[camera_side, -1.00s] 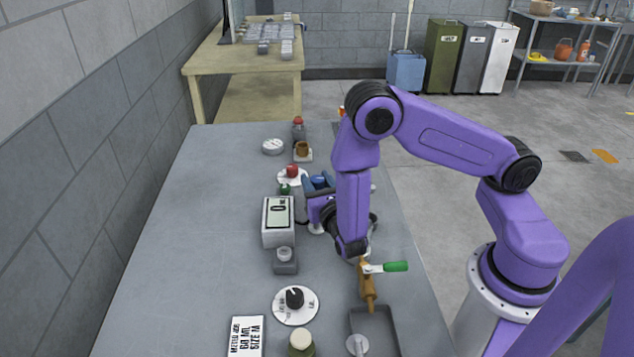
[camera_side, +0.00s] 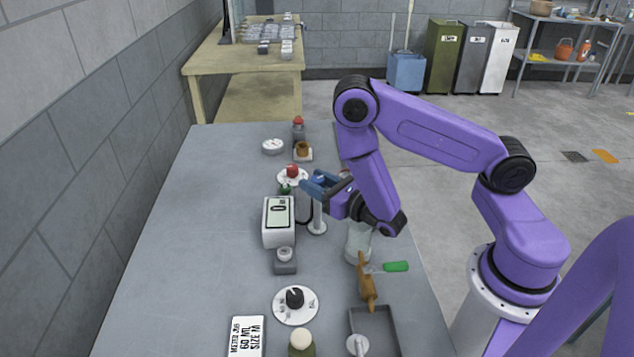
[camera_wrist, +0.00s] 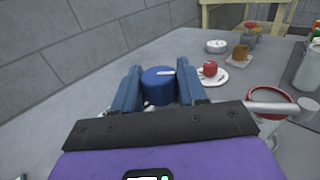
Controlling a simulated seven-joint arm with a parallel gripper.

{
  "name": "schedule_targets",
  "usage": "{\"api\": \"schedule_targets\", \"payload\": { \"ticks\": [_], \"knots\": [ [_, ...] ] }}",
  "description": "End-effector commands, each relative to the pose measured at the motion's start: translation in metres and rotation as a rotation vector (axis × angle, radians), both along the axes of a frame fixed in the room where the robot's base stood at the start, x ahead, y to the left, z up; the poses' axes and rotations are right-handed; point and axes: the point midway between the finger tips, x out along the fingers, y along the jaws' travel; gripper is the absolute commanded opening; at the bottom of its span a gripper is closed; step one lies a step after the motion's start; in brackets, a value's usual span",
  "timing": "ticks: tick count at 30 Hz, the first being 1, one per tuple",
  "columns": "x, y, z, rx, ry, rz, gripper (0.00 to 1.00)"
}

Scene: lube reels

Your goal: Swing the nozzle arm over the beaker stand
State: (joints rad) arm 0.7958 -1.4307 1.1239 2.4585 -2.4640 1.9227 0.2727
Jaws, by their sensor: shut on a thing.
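My gripper (camera_side: 318,186) is shut on a round blue knob (camera_wrist: 158,86), with one blue finger on each side of it in the wrist view. The knob sits above a thin grey post with a round white foot (camera_side: 317,228). In the wrist view a pale horizontal bar (camera_wrist: 280,107), apparently the nozzle arm, sticks out to the right from behind my gripper. Its end lies across a red-rimmed vessel (camera_wrist: 268,94) in the picture; I cannot tell whether it is directly above. In the side view a clear glass vessel (camera_side: 358,245) stands below my wrist. I cannot make out which part is the beaker stand.
A scale-like box (camera_side: 279,222) stands left of the post. A green-handled tool (camera_side: 396,267) lies right.

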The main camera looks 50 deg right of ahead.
Motion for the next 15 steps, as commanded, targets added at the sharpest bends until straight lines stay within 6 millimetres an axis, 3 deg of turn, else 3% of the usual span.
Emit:
{"api": "schedule_targets", "payload": {
  "ticks": [15],
  "knots": [
    [-0.0002, 0.0002, -0.0002, -0.001, 0.0, 0.184, 0.0]
  ]
}}
